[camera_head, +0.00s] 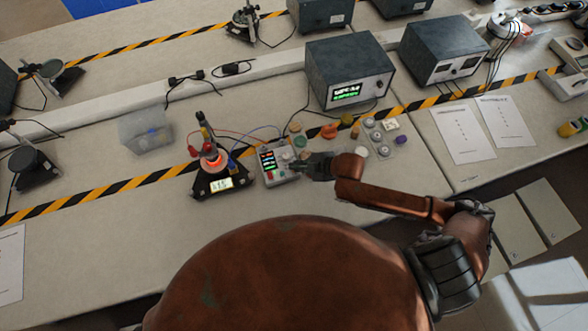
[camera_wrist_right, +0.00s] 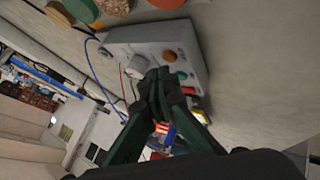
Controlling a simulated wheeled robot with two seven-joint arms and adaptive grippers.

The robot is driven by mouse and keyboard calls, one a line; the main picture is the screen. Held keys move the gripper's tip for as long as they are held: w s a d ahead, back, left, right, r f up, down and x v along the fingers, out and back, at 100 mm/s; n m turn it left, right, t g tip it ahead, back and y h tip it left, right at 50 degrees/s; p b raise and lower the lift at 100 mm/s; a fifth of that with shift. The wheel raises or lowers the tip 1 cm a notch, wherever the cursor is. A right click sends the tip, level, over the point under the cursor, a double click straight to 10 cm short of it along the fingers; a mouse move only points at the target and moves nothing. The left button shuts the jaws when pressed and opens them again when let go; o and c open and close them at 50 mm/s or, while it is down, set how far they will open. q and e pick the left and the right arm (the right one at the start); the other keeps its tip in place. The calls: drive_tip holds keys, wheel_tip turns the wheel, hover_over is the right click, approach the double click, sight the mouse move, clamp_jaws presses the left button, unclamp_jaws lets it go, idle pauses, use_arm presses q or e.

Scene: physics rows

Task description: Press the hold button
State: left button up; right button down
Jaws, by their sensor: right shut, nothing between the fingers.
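A small light-grey control box (camera_head: 281,177) with a coloured display, knobs and buttons stands on the bench in the head view. In the right wrist view the box (camera_wrist_right: 195,48) shows an orange button (camera_wrist_right: 169,56), a green button (camera_wrist_right: 182,75) and a pale knob (camera_wrist_right: 136,66). I cannot read which button is hold. My right gripper (camera_head: 304,166) is shut and empty at the right side of the box. In the wrist view its fingertips (camera_wrist_right: 158,80) are in front of the panel, close to the buttons, and hide part of it. I cannot tell whether they touch. My left gripper is not in view.
A black device with a glowing orange top (camera_head: 219,184) stands left of the box, wired to it. A clear bin (camera_head: 146,130) is farther left. Small jars and coloured pieces (camera_head: 330,131) lie behind my right gripper. A large dark power supply (camera_head: 348,70) stands behind.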

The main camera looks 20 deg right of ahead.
drive_tip(key=shift+f, duration=0.3)
drive_tip(key=shift+f, duration=0.45)
idle(0.8)
drive_tip(key=shift+r+p, duration=0.85)
drive_tip(key=shift+p, duration=0.2)
drive_tip(key=shift+r, duration=0.1)
wheel_tip(320, 180, up, 5)
drive_tip(key=p, duration=0.5)
idle(0.5)
